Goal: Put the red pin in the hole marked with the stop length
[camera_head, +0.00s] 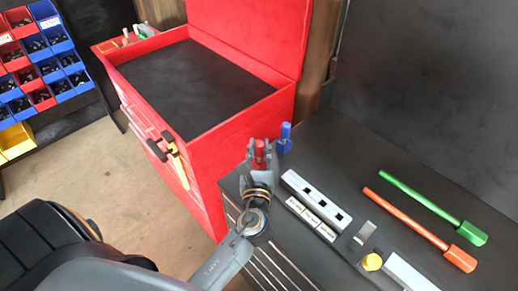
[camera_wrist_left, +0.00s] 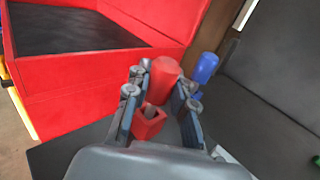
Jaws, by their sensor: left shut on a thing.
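The red pin (camera_wrist_left: 163,80) is between the fingers of my left gripper (camera_wrist_left: 160,95) in the left wrist view, with a red square part low between the fingers. In the head view my left gripper (camera_head: 260,165) is shut on the red pin (camera_head: 259,151) near the bench's left edge. A blue pin (camera_head: 285,135) stands just behind it and also shows in the left wrist view (camera_wrist_left: 205,66). The light block with dark square holes (camera_head: 300,182) lies to the right of the gripper. White labels (camera_head: 312,215) sit along its front; their text is too small to read. My right gripper is not in view.
On the dark bench (camera_head: 345,150), a green-handled tool (camera_head: 420,200) and an orange-handled tool (camera_head: 410,215) lie at the right. A yellow knob (camera_head: 372,262) and metal parts are at the front. An open red tool chest (camera_head: 150,115) stands left of the bench.

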